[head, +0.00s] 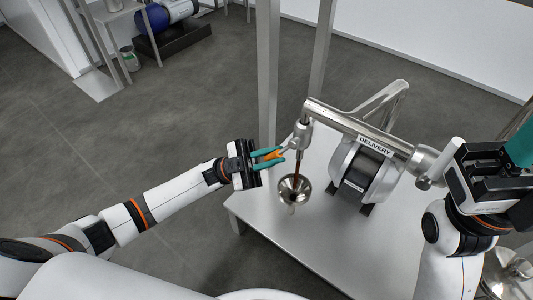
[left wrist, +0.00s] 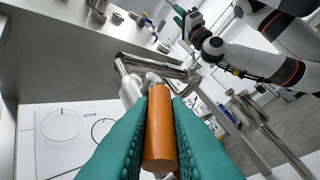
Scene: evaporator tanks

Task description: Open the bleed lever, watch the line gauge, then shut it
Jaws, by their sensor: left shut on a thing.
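My left gripper (head: 271,157) is shut on an orange lever handle (head: 274,154), which also fills the middle of the left wrist view (left wrist: 160,130) between the teal fingers. The lever sits on a small valve (head: 302,133) below the left end of the pipe marked DELIVERY (head: 345,123). A thin red-brown stream (head: 296,168) runs from the valve down into a steel funnel (head: 294,190). I cannot make out a gauge face in either view. My right gripper (head: 500,165) is at the right edge by the pipe's right end; its finger gap is not clear.
A pump (head: 364,175) stands under the pipe on a pale bench (head: 262,217). Metal posts (head: 268,75) rise behind the bench's left side. Grey floor (head: 170,120) to the left is clear.

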